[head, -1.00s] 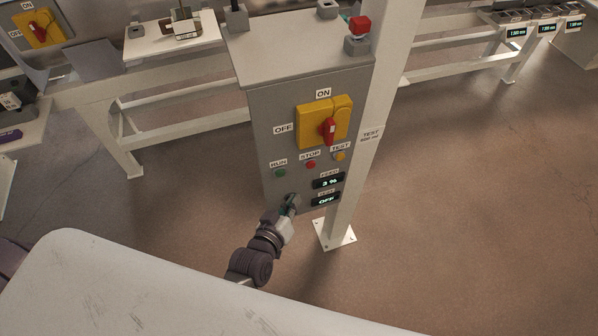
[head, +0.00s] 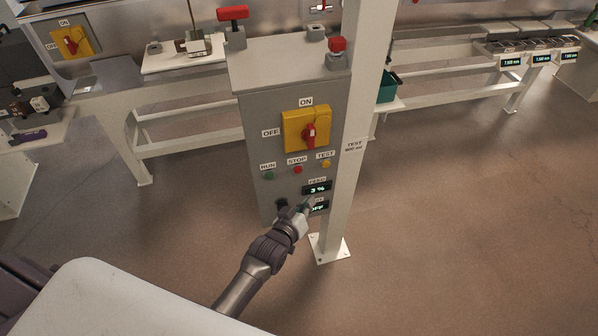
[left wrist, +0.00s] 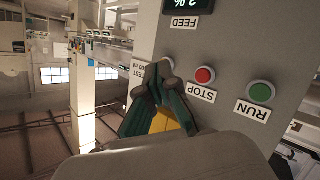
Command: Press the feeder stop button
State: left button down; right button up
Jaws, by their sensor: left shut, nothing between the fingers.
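The red STOP button (head: 298,170) is on the front of the grey control box (head: 250,110), between the green RUN button (head: 269,175) and the yellow TEST button (head: 326,164). My left gripper (head: 306,204) is shut and empty, below the STOP button in the picture and partly covering the lower display. In the left wrist view the red STOP button (left wrist: 204,75) shows clear to the right of the fingertips (left wrist: 156,84), with the green RUN button (left wrist: 261,92) further right. Contact with the panel cannot be told.
A yellow switch plate with a red knob (head: 308,134) sits above the buttons. A white post (head: 352,160) stands right beside the box. A red-topped lever (head: 233,15) stands on top. Open floor lies at right.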

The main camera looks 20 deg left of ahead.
aim_at(298, 170)
pick_arm(q)
jog(key=w+a+b, duration=0.3)
jog(key=w+a, duration=0.1)
jog(key=w, duration=0.2)
jog(key=shift+w+a, duration=0.3)
jog(key=shift+w, duration=0.05)
pick_arm(e)
jog(key=f, duration=0.1)
jog(key=s+f, duration=0.1)
jog(key=d+f, duration=0.1)
jog(key=shift+s+f, duration=0.25)
jog(key=shift+s, duration=0.1)
jog(key=shift+d, duration=0.35)
pick_arm(q)
jog(key=shift+w+a, duration=0.25)
jog(key=shift+w, duration=0.15)
